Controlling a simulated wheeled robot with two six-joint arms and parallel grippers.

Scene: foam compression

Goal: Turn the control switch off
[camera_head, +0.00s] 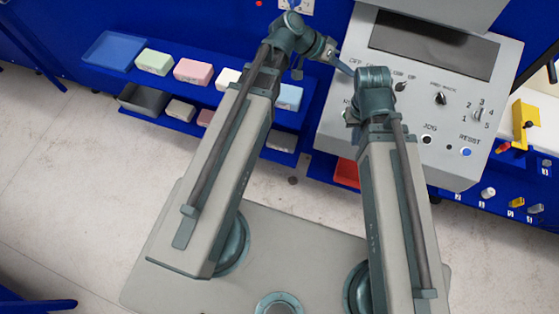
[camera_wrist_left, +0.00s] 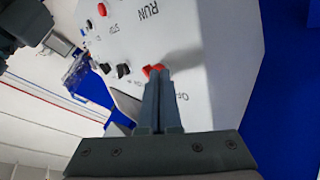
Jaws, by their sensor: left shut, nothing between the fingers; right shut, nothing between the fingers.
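The control switch shows in the left wrist view as a small red knob (camera_wrist_left: 150,70) on the pale panel, with an "Off" label close by. My left gripper (camera_wrist_left: 160,72) is shut, with its fingertips right at the red knob and partly covering it. Whether they touch it I cannot tell.
The console carries a dark screen (camera_head: 434,45), black knobs (camera_head: 440,98), a JOG button (camera_head: 427,139) and a blue RESET button (camera_head: 465,152). A blue shelf with foam blocks (camera_head: 193,71) stands to the left. My right forearm stands close beside the left gripper.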

